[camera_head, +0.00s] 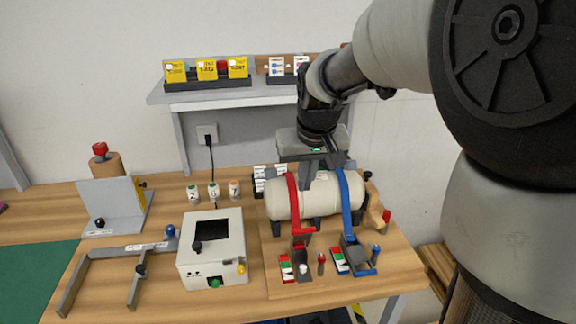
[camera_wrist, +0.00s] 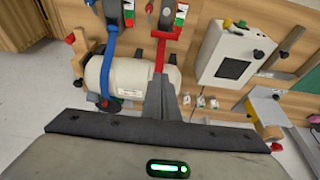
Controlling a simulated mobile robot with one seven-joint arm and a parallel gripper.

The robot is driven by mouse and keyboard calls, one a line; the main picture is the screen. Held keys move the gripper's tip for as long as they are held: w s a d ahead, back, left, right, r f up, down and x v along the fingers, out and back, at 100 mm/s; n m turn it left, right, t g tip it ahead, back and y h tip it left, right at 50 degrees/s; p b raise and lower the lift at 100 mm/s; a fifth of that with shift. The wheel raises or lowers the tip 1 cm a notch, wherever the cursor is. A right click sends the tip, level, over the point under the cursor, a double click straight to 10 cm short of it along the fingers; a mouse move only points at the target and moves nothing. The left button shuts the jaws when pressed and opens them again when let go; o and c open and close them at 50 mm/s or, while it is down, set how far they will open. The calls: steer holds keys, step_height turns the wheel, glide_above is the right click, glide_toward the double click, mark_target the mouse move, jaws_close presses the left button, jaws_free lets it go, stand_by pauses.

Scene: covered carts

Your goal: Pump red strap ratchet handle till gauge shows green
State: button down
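The red strap (camera_head: 292,200) wraps over a cream tank and shows in the wrist view (camera_wrist: 160,55). Its red ratchet handle (camera_head: 301,241) lies on the board in front of the tank. A small red, white and green gauge (camera_head: 287,268) sits beside the ratchet; its reading is too small to tell. My gripper (camera_head: 307,184) hangs over the tank, between the red and blue straps and apart from the handle. In the wrist view its fingers (camera_wrist: 160,82) stand close together with nothing seen between them.
The cream tank (camera_head: 325,198) also carries a blue strap (camera_head: 346,200), with its own ratchet (camera_head: 355,257) and gauge (camera_head: 339,260). A white box (camera_head: 212,262) with a dark screen stands left. A shelf (camera_head: 240,93) is behind. Small knobs stand near the ratchets.

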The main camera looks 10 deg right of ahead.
step_height(320, 180, down, 11)
steer(key=shift+s+r, duration=0.1)
steer(key=shift+r, duration=0.1)
steer(key=shift+f+b, duration=0.15)
steer(key=shift+b, duration=0.15)
stand_by(0.3)
